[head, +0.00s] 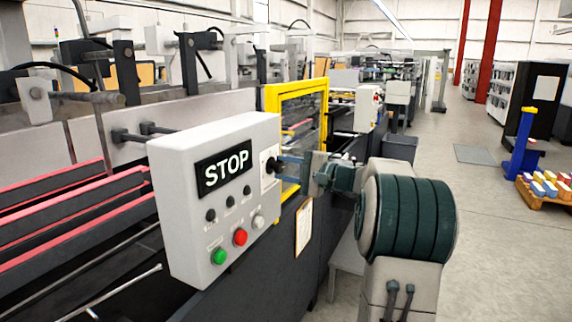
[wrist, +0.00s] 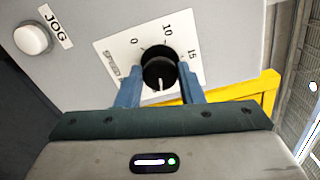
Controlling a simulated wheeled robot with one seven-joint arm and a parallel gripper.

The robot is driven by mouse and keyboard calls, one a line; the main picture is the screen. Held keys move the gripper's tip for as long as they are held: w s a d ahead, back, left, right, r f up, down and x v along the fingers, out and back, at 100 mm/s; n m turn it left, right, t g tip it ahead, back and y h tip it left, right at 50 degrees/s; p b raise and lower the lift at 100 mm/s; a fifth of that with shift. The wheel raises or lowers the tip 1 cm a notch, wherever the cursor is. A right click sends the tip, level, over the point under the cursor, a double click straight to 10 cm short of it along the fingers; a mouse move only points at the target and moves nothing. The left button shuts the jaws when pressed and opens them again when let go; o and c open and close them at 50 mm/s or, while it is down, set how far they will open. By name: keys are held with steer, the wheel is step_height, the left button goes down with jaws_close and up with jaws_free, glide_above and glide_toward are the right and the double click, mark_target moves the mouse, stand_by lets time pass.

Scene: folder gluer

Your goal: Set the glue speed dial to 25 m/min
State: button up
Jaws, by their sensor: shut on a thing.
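The glue speed dial (wrist: 158,68) is a round black knob on a white scale plate (wrist: 118,47). The knob's white pointer line points down in the picture, toward my palm. Any marks on that side are hidden by my gripper. My gripper (wrist: 159,88) has its blue fingers on either side of the knob and is shut on it. In the head view my gripper (head: 283,166) reaches the dial (head: 271,165) on the right side of the white control box (head: 180,190).
The box front carries a STOP display (head: 224,168), a green button (head: 219,256), a red button (head: 240,237) and a white button (head: 258,221). A JOG button (wrist: 32,39) is beside the dial plate. A yellow frame (head: 273,100) stands behind the box. Open floor lies right.

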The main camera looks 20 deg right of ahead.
steer(key=shift+m+p, duration=0.95)
steer(key=shift+m, duration=0.65)
steer(key=o, duration=1)
steer(key=shift+d, duration=0.15)
steer(key=b+v, duration=0.1)
steer(key=v, duration=1.2)
steer(key=shift+s+d, duration=0.15)
steer(key=shift+s, duration=0.15)
